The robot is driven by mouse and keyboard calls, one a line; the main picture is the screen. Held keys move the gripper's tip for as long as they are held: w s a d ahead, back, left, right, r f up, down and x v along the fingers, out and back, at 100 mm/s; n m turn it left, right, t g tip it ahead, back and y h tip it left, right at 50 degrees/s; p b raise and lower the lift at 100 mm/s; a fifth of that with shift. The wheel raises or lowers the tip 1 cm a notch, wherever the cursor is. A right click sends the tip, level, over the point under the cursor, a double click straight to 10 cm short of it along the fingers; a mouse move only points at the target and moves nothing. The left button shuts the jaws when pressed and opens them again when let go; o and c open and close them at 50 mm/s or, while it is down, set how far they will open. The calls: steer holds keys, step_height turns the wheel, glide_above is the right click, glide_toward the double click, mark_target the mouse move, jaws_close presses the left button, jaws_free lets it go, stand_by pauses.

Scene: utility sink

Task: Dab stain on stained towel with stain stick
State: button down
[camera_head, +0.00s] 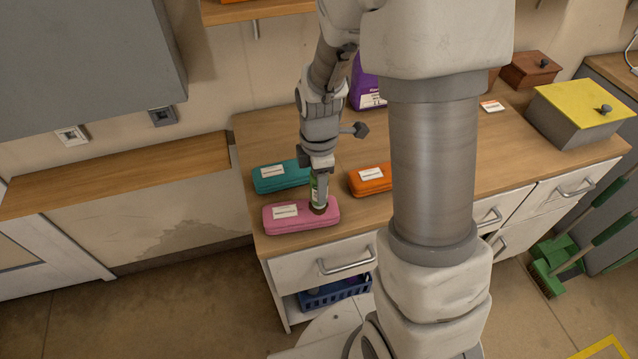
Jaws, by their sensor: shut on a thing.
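My gripper (319,165) points down over the front left of the counter and is shut on a slim green and white stick, the stain stick (320,190). The stick is near upright. Its lower end is at the right part of a pink oblong bundle (290,222) with a white label, which looks like a folded towel. A dark brown patch (319,209) shows there; I cannot tell whether it is the stain or the stick's end. Whether stick and bundle touch is also unclear.
A teal bundle (280,176) lies behind the pink one, and an orange bundle (369,179) lies to the right. A purple package (366,88) stands behind my arm. A grey box with a yellow lid (586,103) is at the right. My own column hides the middle of the counter (500,150).

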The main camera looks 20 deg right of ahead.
steer(key=shift+f+b, duration=0.5)
steer(key=shift+f, duration=0.1)
stand_by(1.3)
steer(key=shift+r+p, duration=2.75)
steer(key=shift+r, duration=0.85)
